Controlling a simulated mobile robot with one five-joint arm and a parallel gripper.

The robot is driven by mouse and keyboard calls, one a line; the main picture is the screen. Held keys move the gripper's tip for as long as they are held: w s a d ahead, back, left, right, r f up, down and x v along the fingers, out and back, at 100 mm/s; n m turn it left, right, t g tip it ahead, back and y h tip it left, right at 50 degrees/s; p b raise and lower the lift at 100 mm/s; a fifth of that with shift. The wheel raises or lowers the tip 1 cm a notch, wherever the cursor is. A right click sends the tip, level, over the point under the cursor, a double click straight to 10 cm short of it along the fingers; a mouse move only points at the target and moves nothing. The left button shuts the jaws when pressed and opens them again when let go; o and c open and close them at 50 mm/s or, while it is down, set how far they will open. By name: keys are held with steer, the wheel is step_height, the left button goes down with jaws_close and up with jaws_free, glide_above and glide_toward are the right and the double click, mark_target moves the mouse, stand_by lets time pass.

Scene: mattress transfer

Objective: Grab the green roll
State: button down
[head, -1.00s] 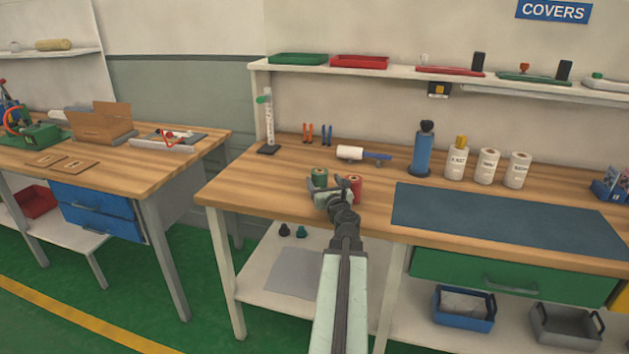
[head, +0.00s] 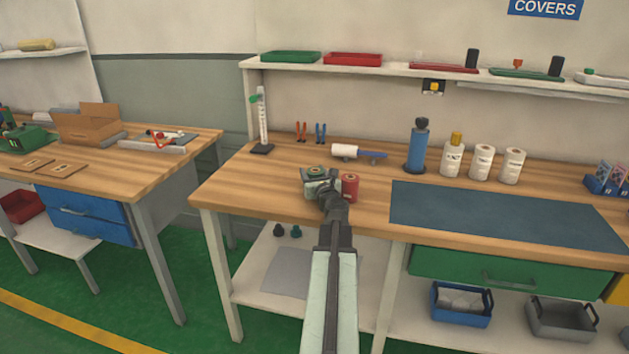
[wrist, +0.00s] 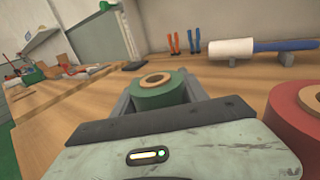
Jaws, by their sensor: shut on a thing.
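The green roll (wrist: 158,90) stands upright between the two fingers of my gripper (wrist: 155,95) in the wrist view, its tan core facing up. In the head view the green roll (head: 316,169) shows only in part, behind my gripper (head: 318,178). My gripper is shut on the roll at the bench top. The red roll (head: 350,187) stands just to the right of my gripper, and it also shows large at the right edge of the wrist view (wrist: 299,115). The lower part of the green roll is hidden by my gripper.
A white paint roller with a blue handle (head: 345,151) lies behind the rolls. A blue bottle (head: 417,148) and several white containers (head: 481,162) stand further right. A dark blue mat (head: 500,215) covers the bench's right part. Bare wood (head: 250,185) lies to the left.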

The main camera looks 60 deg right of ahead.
step_height(320, 180, up, 10)
steer(key=p, duration=1)
steer(key=shift+w, duration=0.1)
